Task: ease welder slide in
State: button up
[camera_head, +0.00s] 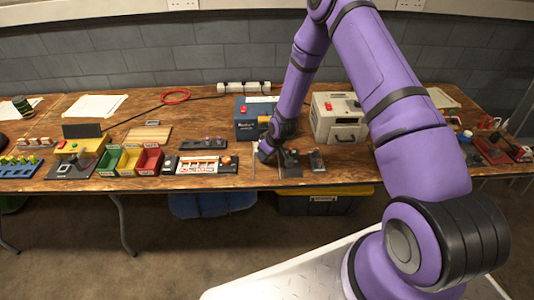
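My purple arm reaches down to the wooden bench, and my gripper (265,153) is low over its front part, in front of a blue box-shaped machine (249,124). I cannot tell which thing is the welder slide. A small dark device with an upright part (290,163) stands just right of my gripper, near the bench's front edge. Another small grey device (316,160) is right of that. The gripper's fingers are too small and partly hidden, so I cannot see whether they are open or hold anything.
A beige machine (338,120) stands behind to the right, partly behind my arm. Left are a white panel with orange parts (198,166), green, yellow and red bins (130,160) and a yellow device (80,148). Bench (215,118) is clear mid-left.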

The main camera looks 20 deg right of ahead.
jog(key=v, duration=1)
jog(key=shift+r, duration=0.35)
dwell(0.4)
jog(key=shift+s+d, duration=0.1)
jog(key=shift+s, duration=0.05)
dwell(0.3)
jog(key=s+d+r+m+h, duration=0.1)
jog(key=s+r, duration=0.2)
jog(key=r, duration=0.7)
jog(key=s+r+h, duration=0.1)
jog(key=s+r, duration=0.3)
jog(key=r, duration=0.6)
jog(key=s+d+r+m, duration=0.1)
jog(key=s+r, duration=0.2)
jog(key=r, duration=0.7)
jog(key=s+r+m, duration=0.1)
jog(key=s+r, duration=0.3)
jog(key=s, duration=0.4)
jog(key=s+r+m, duration=0.1)
jog(key=s+r, duration=0.3)
jog(key=s, duration=0.4)
jog(key=s+r+m+t, duration=0.1)
jog(key=s+r, duration=0.4)
jog(key=s, duration=0.3)
jog(key=shift+s+a, duration=0.15)
jog(key=shift+s, duration=0.15)
